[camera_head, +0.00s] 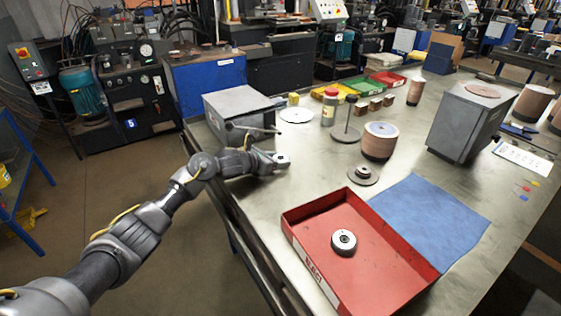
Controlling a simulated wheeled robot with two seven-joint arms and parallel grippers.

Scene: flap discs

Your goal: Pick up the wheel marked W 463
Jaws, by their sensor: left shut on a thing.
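My left gripper (277,161) reaches in from the left over the near part of the table and is shut on a small grey-white thing (284,159). This thing is mostly hidden by the gripper, and I cannot tell whether it is a wheel. A small dark wheel with a pale face (344,240) lies in the red tray (398,294). Another grey disc-like wheel (363,174) lies on the table to the right of my gripper. No marking W 463 is readable on any of them. My right gripper is out of view.
A blue mat (430,220) lies right of the red tray. A brown disc stack (380,141), a spindle stand (346,133), a bottle (329,107) and green (362,86) and yellow trays stand farther back. Grey boxes (238,112) (470,120) flank the table.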

